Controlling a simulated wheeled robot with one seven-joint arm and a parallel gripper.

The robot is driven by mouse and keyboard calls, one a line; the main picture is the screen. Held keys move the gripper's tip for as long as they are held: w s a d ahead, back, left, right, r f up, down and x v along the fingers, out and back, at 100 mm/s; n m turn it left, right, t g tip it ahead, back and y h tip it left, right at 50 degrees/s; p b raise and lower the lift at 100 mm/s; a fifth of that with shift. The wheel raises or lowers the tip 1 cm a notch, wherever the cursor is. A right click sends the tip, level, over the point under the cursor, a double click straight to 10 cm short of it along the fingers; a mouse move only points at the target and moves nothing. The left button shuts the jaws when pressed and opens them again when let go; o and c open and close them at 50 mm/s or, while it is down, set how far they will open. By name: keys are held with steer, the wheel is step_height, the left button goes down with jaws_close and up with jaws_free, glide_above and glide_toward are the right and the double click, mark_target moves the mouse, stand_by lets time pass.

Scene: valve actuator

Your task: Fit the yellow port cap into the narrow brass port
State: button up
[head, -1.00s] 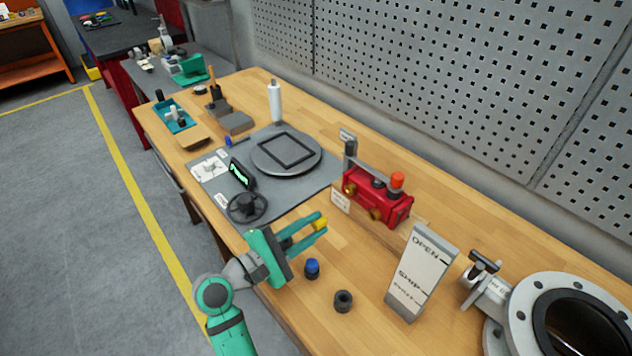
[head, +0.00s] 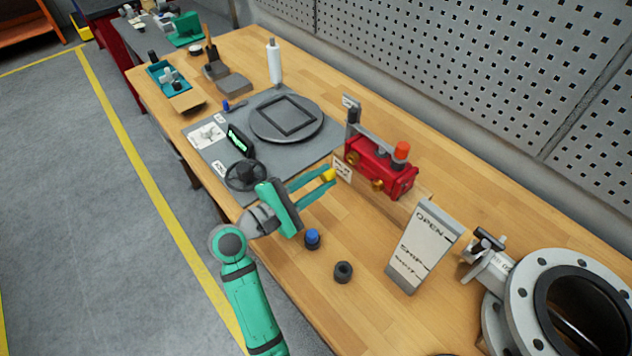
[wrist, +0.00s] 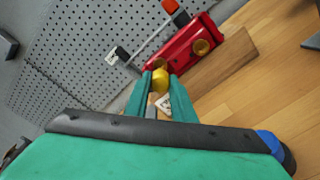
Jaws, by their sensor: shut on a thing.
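The yellow port cap (head: 328,175) is held between the fingertips of my gripper (head: 324,179). It also shows in the wrist view (wrist: 160,80) between the two green fingers. The red actuator body (head: 381,166) stands in front of the cap, apart from it. Two brass ports face my gripper: one at the left (head: 352,158) and one lower right (head: 377,185). In the wrist view one brass port (wrist: 201,47) is plain and another (wrist: 164,59) lies just beyond the cap, partly covered. I cannot tell which port is narrower.
A blue-topped part (head: 312,239) and a dark ring (head: 343,272) lie on the bench below my gripper. A white OPEN/SHUT sign (head: 422,248) and a flanged pipe (head: 562,305) stand to the right. A turntable (head: 286,118) and handwheel (head: 245,175) are to the left.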

mark_target(333, 170)
steer(key=shift+x, duration=1.85)
steer(key=shift+x, duration=1.25)
stand_by(0.3)
steer(key=o, duration=1.1)
steer(key=shift+c, duration=0.2)
steer(key=shift+a, duration=0.1)
steer(key=v, duration=1)
steer(key=shift+s+a, duration=0.25)
steer(key=shift+s, duration=0.05)
